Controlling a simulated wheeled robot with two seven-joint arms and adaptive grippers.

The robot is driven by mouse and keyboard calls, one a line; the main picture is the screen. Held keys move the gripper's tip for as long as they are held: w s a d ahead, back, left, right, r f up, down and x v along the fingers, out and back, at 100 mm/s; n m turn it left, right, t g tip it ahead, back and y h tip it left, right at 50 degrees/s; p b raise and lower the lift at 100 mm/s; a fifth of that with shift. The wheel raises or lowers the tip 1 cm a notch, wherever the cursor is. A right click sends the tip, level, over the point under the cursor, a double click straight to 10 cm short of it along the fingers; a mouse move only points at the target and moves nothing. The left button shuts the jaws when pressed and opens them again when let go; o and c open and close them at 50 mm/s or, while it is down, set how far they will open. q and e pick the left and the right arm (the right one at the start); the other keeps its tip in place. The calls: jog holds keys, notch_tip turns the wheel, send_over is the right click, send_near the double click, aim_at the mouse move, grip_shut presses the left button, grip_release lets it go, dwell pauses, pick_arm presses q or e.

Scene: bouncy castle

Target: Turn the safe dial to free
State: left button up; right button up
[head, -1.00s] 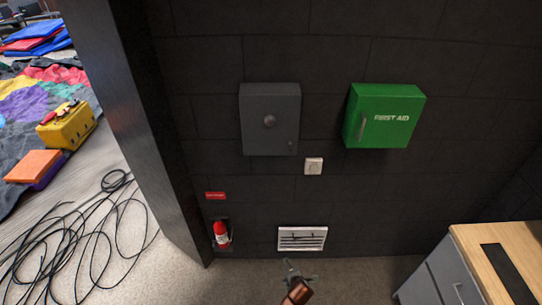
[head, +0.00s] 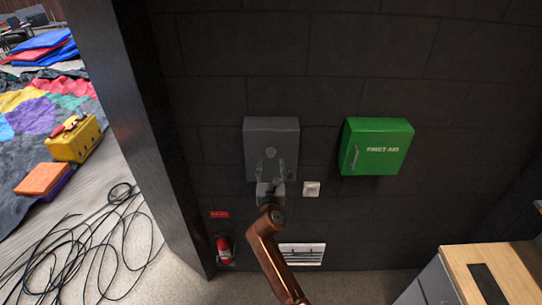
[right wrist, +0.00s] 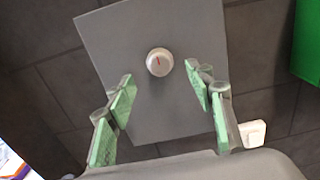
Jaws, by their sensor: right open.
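The grey safe box (head: 257,130) is mounted on the dark block wall, left of the green first aid cabinet. Its round dial (head: 270,151) shows just above my right gripper (head: 270,164) in the head view. In the right wrist view the silver dial (right wrist: 159,62) has a red mark pointing roughly up on the grey door (right wrist: 115,35). My right gripper (right wrist: 160,88) is open, its green-padded fingers on either side of and below the dial, apart from it. No lettering around the dial is readable. My left gripper is not in view.
The first aid cabinet (head: 378,147) and a white wall switch (head: 311,189) are to the right of the safe. A fire extinguisher (head: 224,250) and a vent (head: 303,254) are lower down. A wooden-topped cabinet (head: 492,262) stands at lower right. Cables (head: 95,245) lie on the left floor.

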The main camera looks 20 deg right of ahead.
aim_at(271, 155)
jog(key=x, duration=0.4)
jog(key=shift+w, duration=0.1)
jog(key=shift+w+d, duration=0.15)
jog(key=shift+w, duration=0.35)
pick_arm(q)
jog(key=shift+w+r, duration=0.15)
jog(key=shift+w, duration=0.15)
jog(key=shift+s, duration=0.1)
pick_arm(e)
jog(key=shift+c, duration=0.6)
jog(key=shift+c, duration=0.8)
jog(key=c, duration=0.9)
